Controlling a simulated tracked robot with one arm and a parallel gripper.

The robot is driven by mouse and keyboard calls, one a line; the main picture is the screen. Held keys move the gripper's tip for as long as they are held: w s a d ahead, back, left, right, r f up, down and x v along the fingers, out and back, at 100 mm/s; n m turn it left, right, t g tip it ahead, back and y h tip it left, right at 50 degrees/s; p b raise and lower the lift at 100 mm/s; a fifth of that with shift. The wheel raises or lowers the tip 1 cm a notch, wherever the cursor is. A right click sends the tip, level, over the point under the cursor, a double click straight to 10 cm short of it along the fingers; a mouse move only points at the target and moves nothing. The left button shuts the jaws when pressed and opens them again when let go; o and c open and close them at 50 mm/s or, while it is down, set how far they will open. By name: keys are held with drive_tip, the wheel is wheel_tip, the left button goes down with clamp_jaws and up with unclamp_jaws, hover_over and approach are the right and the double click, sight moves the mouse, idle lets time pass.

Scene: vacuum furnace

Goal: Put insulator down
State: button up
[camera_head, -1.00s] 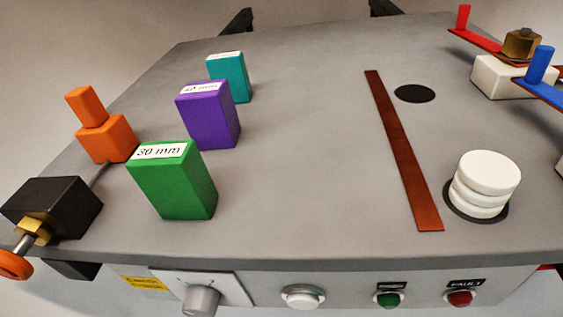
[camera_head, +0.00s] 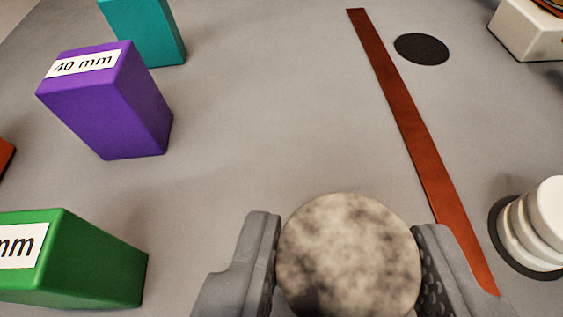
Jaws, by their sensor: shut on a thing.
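My gripper (camera_head: 348,275) is at the bottom middle, its two grey fingers on either side of the insulator (camera_head: 348,255). The insulator shows a round, mottled grey-beige top; its sides and underside are hidden. I cannot tell its height above the grey bench top. Another insulator, white and ribbed (camera_head: 535,228), stands upright on a black disc (camera_head: 498,228) at the right edge. An empty black disc (camera_head: 421,48) lies at the upper right, beyond the gripper.
A copper-brown strip (camera_head: 412,130) runs along the bench (camera_head: 265,120), between gripper and white insulator. Green (camera_head: 85,265), purple (camera_head: 110,100) and teal (camera_head: 148,32) blocks stand at the left. A white block (camera_head: 530,27) is at the upper right. The middle is clear.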

sight(308, 271)
drive_tip(key=shift+w+a+f, duration=0.15)
drive_tip(key=shift+w, duration=1.05)
drive_tip(key=shift+f+b, duration=0.55)
drive_tip(key=shift+f, duration=1.15)
drive_tip(key=shift+f, duration=0.15)
drive_tip(key=o, duration=1)
drive_tip(key=shift+o, duration=0.2)
drive_tip(key=shift+r, duration=0.2)
drive_tip(key=shift+s+a+r, duration=0.2)
drive_tip(key=shift+s, duration=0.15)
drive_tip(key=p+v, duration=0.1)
drive_tip(key=v, duration=1)
drive_tip(key=shift+s, duration=0.15)
